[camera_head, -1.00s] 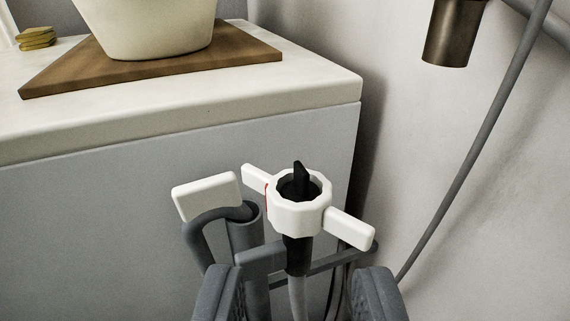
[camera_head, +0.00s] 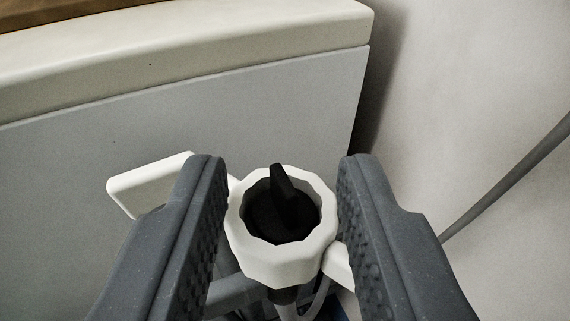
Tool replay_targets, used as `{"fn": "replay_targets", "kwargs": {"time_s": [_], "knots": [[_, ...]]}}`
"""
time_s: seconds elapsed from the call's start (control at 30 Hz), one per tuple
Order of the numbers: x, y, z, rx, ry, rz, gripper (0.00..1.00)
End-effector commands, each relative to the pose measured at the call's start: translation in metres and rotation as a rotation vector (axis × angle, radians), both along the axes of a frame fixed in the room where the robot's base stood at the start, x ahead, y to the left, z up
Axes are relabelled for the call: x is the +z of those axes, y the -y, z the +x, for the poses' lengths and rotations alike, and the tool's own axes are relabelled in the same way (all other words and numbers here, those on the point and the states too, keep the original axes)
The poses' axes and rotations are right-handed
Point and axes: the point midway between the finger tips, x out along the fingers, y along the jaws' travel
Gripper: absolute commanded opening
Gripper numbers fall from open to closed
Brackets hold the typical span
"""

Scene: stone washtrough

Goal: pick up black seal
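The black seal (camera_head: 275,212) sits inside a white faceted ring-shaped holder (camera_head: 285,262), with a thin black fin standing up from it. My gripper (camera_head: 283,168) is open, one dark grey finger on each side of the white holder. The fingers are close to the holder's sides; I cannot tell whether they touch it. Nothing is clamped between the fingertips. The lower part of the seal is hidden inside the holder.
A white flat handle (camera_head: 150,184) shows behind the left finger. A grey cabinet with a pale stone top (camera_head: 200,58) stands behind, with a brown board edge (camera_head: 70,14) on it. A grey hose (camera_head: 510,180) runs down the pale wall at right.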

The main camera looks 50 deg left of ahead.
Motion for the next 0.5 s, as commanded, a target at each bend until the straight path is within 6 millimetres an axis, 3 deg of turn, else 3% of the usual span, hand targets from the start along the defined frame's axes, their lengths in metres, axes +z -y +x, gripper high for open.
{"fn": "replay_targets", "kwargs": {"time_s": [0.03, 0.13, 0.17, 0.5], "knots": [[0.0002, 0.0000, 0.0000, 0.000, 0.000, 0.000, 0.32], [0.0000, 0.0002, -0.0001, 0.000, 0.000, 0.000, 0.04], [0.0000, 0.0002, -0.0001, 0.000, 0.000, 0.000, 0.00], [-0.0001, 0.0003, -0.0002, 0.000, -0.001, -0.001, 0.00]]}}
